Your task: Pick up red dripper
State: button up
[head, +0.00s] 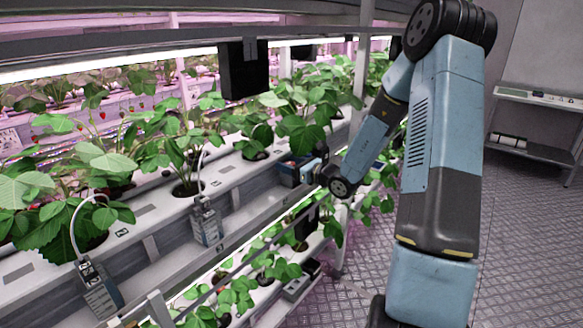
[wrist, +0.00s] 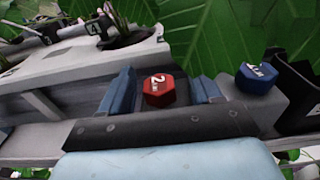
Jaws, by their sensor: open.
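The red dripper (wrist: 157,90), a faceted cap with a white "2" on top, sits near the middle of the wrist view. My gripper (wrist: 163,94) is open, with one blue-grey finger to its left and one to its right. Gaps show between the dripper and both fingers. The dripper's lower part is hidden behind the gripper's dark front edge. In the head view, my gripper (head: 306,173) is at the rack beside the white gutter; I cannot make out the red dripper there.
A blue dripper (wrist: 257,78) stands just right of the right finger, by a dark holder (wrist: 296,92). A white gutter (wrist: 85,62) runs at the left, with large leaves behind. In the head view, a black box (head: 243,69) hangs above the plants.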

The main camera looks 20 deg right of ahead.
jog(key=shift+c, duration=0.2)
jog(key=c, duration=1.1)
jog(key=shift+r, duration=0.1)
